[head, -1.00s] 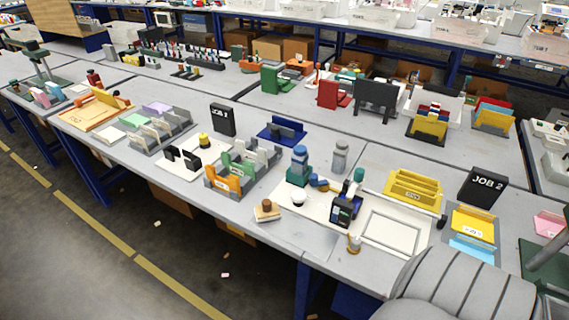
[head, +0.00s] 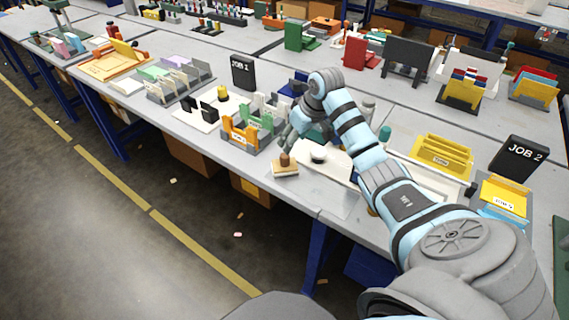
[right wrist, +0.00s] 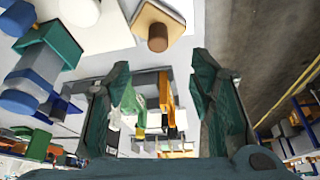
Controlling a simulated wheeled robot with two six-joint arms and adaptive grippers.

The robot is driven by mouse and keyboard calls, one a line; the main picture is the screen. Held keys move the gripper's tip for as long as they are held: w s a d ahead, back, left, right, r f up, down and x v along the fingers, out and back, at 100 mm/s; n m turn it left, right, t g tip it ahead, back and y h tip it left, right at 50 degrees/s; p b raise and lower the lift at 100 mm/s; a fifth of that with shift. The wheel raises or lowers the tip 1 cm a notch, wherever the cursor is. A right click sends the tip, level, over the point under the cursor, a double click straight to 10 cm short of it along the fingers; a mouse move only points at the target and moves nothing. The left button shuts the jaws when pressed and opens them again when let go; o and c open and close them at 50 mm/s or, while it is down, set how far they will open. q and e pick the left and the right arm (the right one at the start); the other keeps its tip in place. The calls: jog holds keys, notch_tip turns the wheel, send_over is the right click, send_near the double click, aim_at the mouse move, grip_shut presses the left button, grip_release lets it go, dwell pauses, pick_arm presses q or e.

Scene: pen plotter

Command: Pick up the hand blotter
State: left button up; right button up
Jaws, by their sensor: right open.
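The hand blotter (head: 285,169) is a pale wooden block with a brown round knob on top. It sits near the front edge of the grey table. In the right wrist view the blotter (right wrist: 157,27) shows at the top, beyond the fingertips. My right gripper (head: 290,143) is just above and behind the blotter in the head view, apart from it as far as I can tell. In the right wrist view the right gripper (right wrist: 162,70) has its two green fingers spread with nothing between them. My left gripper is not in view.
An orange and green sorter (head: 238,135) stands left of the blotter. A white round cup (head: 318,155) is close on its right. My right arm hides part of the plotter area. A black JOB 2 sign (head: 521,158) and yellow racks stand further right.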

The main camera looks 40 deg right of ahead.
aim_at(286, 156)
jog(key=b+x, duration=0.3)
jog(key=x, duration=0.8)
jog(key=shift+d+f, duration=0.15)
jog(key=shift+f, duration=0.25)
grip_shut()
jog(key=shift+r, duration=0.1)
notch_tip(286, 156, up, 20)
jog(key=p, duration=0.3)
